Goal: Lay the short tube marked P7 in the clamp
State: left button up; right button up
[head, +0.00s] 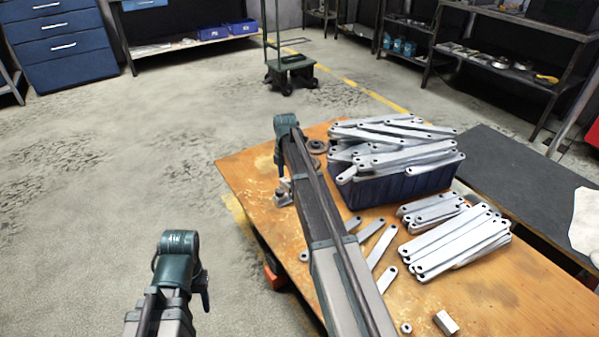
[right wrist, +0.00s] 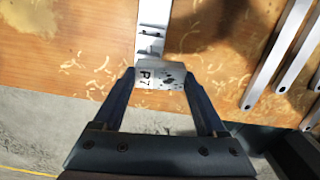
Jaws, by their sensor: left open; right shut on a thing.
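In the right wrist view my right gripper (right wrist: 163,92) is shut on the short tube marked P7 (right wrist: 160,75); its pale face carries the dark P7 mark. A narrow silver metal piece with dark slots (right wrist: 151,30) lies straight beyond the tube; I cannot tell whether it is the clamp or whether the two touch. In the head view a small silver fixture (head: 283,192), possibly the clamp, stands at the table's left edge, partly behind my right arm. My right gripper is hidden there. My left arm is left of the table, over the floor; its jaws do not show.
On the wooden table (head: 520,290) a dark blue bin (head: 390,188) is heaped with flat brackets. Stacked brackets (head: 455,243) and several loose ones (head: 381,247) lie nearer. A short silver block (head: 446,322) lies at the front. Floor left of the table is clear.

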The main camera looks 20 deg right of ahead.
jog(key=w+d+m, duration=0.1)
jog(key=w+d, duration=0.2)
jog(key=d, duration=0.3)
jog(key=shift+d+f, duration=0.2)
jog(key=shift+d, duration=0.05)
jog(key=shift+w+f, duration=0.1)
jog(key=shift+f, duration=0.05)
jog(key=shift+f+b, duration=3.3)
jog(key=shift+b, duration=0.25)
jog(key=o, duration=1.3)
jog(key=shift+r, duration=0.2)
